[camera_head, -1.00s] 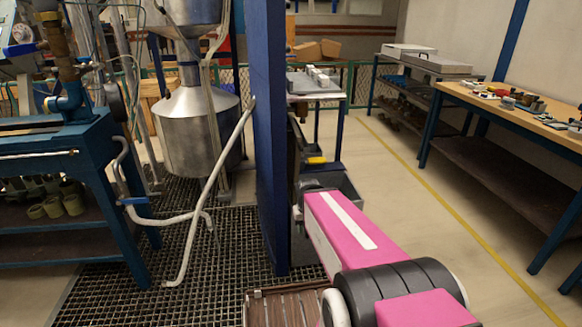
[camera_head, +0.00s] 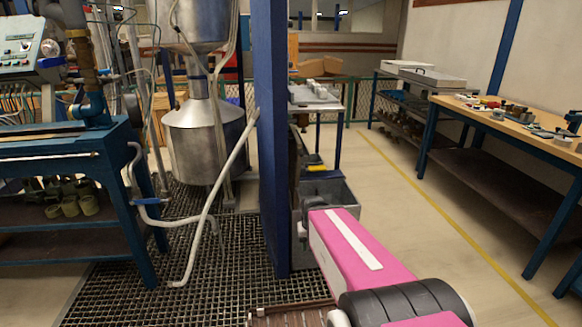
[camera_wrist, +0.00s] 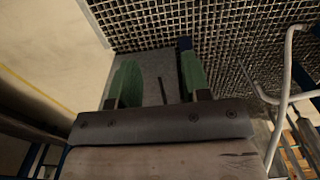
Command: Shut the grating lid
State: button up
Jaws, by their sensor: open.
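A dark metal floor grating (camera_head: 150,235) lies flat around the foot of the blue post in the head view. It fills the top of the wrist view (camera_wrist: 215,30). I cannot make out a separate raised lid on it. My gripper (camera_wrist: 159,85) shows in the wrist view as two green fingers, wide apart with nothing held between them. A grey surface and a thin dark rod lie beyond the fingers, short of the grating. In the head view my pink arm reaches forward to the right of the post, and the gripper is hidden there.
The blue post (camera_head: 270,140) stands just left of my arm, with a grey bin (camera_head: 338,190) beside it. A bent pale pipe (camera_head: 213,200) crosses above the grating. A blue bench (camera_head: 70,160) is at left, a work table (camera_head: 510,115) at right. Open floor lies between arm and table.

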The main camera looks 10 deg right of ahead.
jog(key=w+r+m+y, duration=0.2)
jog(key=w+y, duration=0.2)
jog(key=w, duration=0.6)
jog(key=m+t+y, duration=0.2)
jog(key=t+y, duration=0.4)
jog(key=y, duration=0.5)
send_near(301, 152)
jog(key=x, duration=1)
jog(key=shift+a+f, duration=0.1)
jog(key=shift+f, duration=0.35)
grip_shut()
